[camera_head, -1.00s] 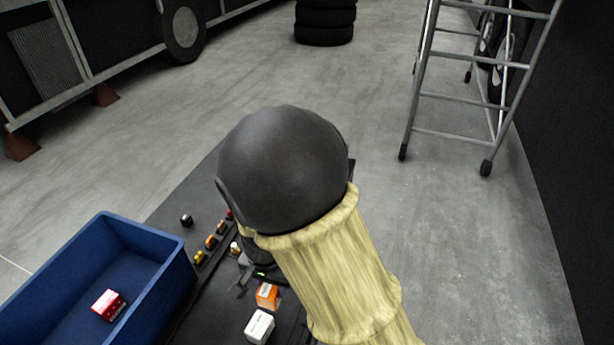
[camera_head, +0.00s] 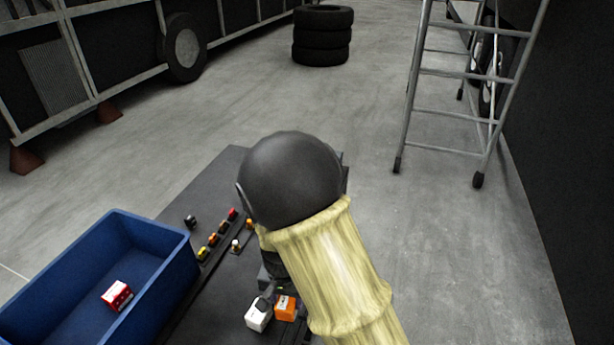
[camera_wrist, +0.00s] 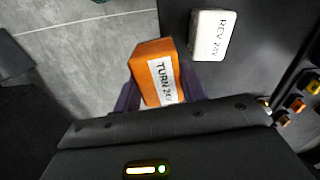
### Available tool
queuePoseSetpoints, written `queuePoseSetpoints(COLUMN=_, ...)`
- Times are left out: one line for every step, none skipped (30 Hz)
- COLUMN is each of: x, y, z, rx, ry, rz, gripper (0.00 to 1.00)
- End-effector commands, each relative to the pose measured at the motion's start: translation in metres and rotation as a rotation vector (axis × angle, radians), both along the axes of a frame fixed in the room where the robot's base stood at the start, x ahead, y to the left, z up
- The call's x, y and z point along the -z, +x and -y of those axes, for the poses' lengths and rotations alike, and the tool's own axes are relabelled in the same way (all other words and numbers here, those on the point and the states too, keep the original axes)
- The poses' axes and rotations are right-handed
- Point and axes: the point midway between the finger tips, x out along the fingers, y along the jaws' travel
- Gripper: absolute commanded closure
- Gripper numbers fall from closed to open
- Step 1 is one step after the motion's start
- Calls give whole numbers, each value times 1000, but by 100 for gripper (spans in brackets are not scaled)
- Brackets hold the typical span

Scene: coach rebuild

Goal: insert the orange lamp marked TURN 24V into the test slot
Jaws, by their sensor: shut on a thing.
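The orange lamp marked TURN 24V (camera_wrist: 152,76) is held between the two dark fingers of my gripper (camera_wrist: 159,92) in the wrist view, its white label facing the camera. The word TURN is readable; the end of the label is partly cut off by the gripper. In the head view the orange lamp (camera_head: 285,308) shows beside a white box, with my arm covering part of the area. My gripper is shut on the lamp. I cannot pick out the test slot with certainty in either view.
A white block marked REV (camera_wrist: 209,36) lies on the dark bench close to the lamp. A blue bin (camera_head: 150,232) holding a red box (camera_head: 117,296) stands at left. Several small coloured parts (camera_head: 213,239) line the bench. A ladder (camera_head: 410,110) stands beyond, right.

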Motion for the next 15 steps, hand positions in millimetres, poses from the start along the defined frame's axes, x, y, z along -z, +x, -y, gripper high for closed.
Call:
queuePoseSetpoints(x=4, y=4, z=5, rx=-6, ry=-3, rz=-2, gripper=84)
queuePoseSetpoints(x=6, y=6, z=7, rx=-11, ry=-4, rz=-2, gripper=84)
queuePoseSetpoints(x=9, y=9, z=11, rx=-18, ry=-5, rz=-3, gripper=84)
queuePoseSetpoints(x=12, y=12, z=13, rx=-23, ry=-6, rz=-2, gripper=84)
queuePoseSetpoints(x=14, y=14, z=16, rx=-29, ry=-7, rz=-3, gripper=84)
queuePoseSetpoints(x=17, y=18, z=20, rx=-37, ry=-8, rz=-3, gripper=84)
queuePoseSetpoints(x=20, y=20, z=23, rx=-42, ry=-8, rz=-3, gripper=84)
queuePoseSetpoints(x=23, y=23, z=27, rx=-49, ry=-9, rz=-4, gripper=84)
queuePoseSetpoints(x=27, y=27, z=33, rx=-57, ry=-11, rz=-5, gripper=84)
queuePoseSetpoints(x=31, y=30, z=37, rx=-65, ry=-12, rz=-6, gripper=84)
queuePoseSetpoints(x=34, y=33, z=41, rx=-72, ry=-12, rz=-6, gripper=84)
queuePoseSetpoints(x=40, y=37, z=48, rx=-84, ry=-13, rz=-8, gripper=84)
queuePoseSetpoints(x=44, y=41, z=54, rx=-93, ry=-13, rz=-9, gripper=84)
queuePoseSetpoints(x=50, y=44, z=61, rx=-103, ry=-13, rz=-11, gripper=84)
queuePoseSetpoints(x=57, y=50, z=70, rx=-117, ry=-12, rz=-12, gripper=84)
